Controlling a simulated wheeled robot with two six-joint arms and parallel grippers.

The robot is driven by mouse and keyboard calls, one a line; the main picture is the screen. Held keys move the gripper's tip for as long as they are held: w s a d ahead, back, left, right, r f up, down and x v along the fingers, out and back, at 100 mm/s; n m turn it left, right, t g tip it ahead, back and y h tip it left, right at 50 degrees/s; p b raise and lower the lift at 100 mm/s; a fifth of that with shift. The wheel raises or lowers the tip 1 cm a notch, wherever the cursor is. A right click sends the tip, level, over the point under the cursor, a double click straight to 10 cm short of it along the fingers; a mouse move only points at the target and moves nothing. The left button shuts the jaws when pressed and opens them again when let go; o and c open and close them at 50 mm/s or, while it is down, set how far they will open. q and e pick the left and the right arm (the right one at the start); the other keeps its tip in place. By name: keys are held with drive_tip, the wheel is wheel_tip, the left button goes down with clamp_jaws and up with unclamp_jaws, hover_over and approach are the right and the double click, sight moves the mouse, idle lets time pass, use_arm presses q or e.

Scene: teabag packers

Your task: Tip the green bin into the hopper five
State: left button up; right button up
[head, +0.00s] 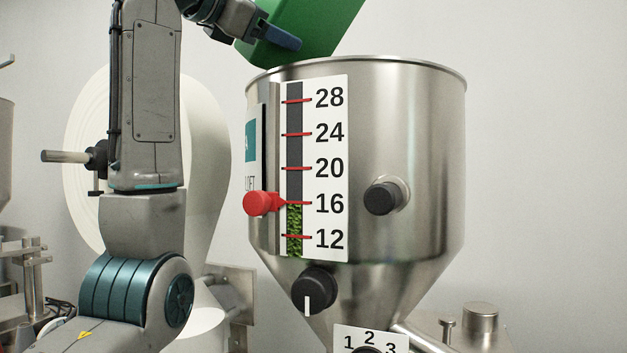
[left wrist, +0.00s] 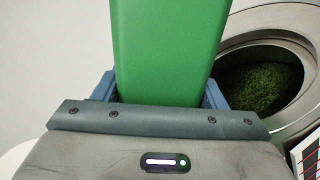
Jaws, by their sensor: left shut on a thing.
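The green bin (head: 318,22) is at the top of the head view, tilted above the hopper's left rim and cut off by the picture's edge. My left gripper (head: 276,36) is shut on it; in the left wrist view the blue fingers stand on both sides of the bin (left wrist: 168,45). The steel hopper (head: 425,150) has a gauge window with marks from 12 to 28. Green leaf fills the window to about 16, level with the red pointer (head: 262,203). In the left wrist view, green leaf (left wrist: 262,90) lies inside the hopper opening. My right gripper is not in view.
A large white roll (head: 210,150) on a spindle stands behind my left arm. A black knob (head: 382,198) sticks out of the hopper's front. Another dial (head: 315,290) is lower on the cone, above a numbered plate (head: 372,338). A plain wall is behind.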

sight(274, 12)
use_arm(q)
drive_tip(key=s, duration=0.1)
drive_tip(key=s+d+b, duration=0.1)
drive_tip(key=s, duration=0.2)
drive_tip(key=shift+d+b, duration=0.4)
drive_tip(key=s+d+b, duration=0.5)
drive_tip(key=s+d, duration=0.1)
drive_tip(key=s, duration=0.6)
drive_tip(key=shift+s+d+r, duration=0.2)
drive_tip(key=shift+s+r, duration=0.1)
drive_tip(key=shift+r, duration=0.15)
drive_tip(key=shift+w, duration=0.15)
